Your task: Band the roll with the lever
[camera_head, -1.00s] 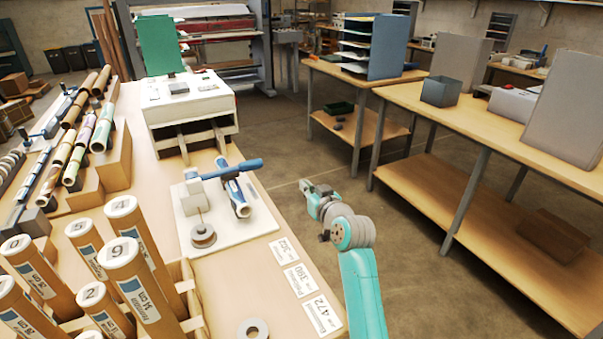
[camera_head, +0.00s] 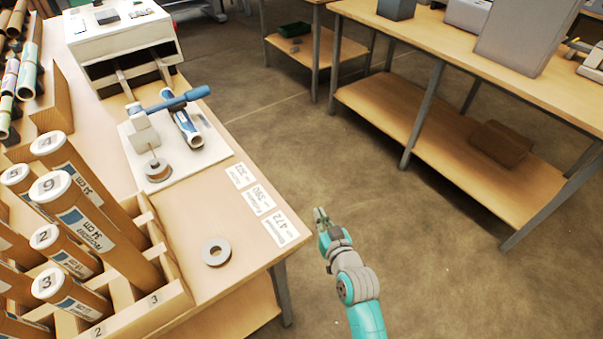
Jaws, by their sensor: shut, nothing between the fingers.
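The banding lever (camera_head: 172,102) is a blue handle on a white post, fixed to a white base plate (camera_head: 206,149) on the wooden table. A blue and white roll (camera_head: 187,129) lies on the plate, partly under the lever. A spool (camera_head: 157,170) sits at the plate's front left. The lever's handle points right, roughly level. My gripper (camera_head: 319,214) is shut and empty. It is out over the floor, right of the table's edge and well apart from the lever.
A tape ring (camera_head: 216,251) and paper labels (camera_head: 281,227) lie near the table's right edge. Several capped tubes (camera_head: 78,209) stand in a wooden rack (camera_head: 155,309) at front left. A white machine (camera_head: 125,45) stands behind the plate. Open floor separates the tables.

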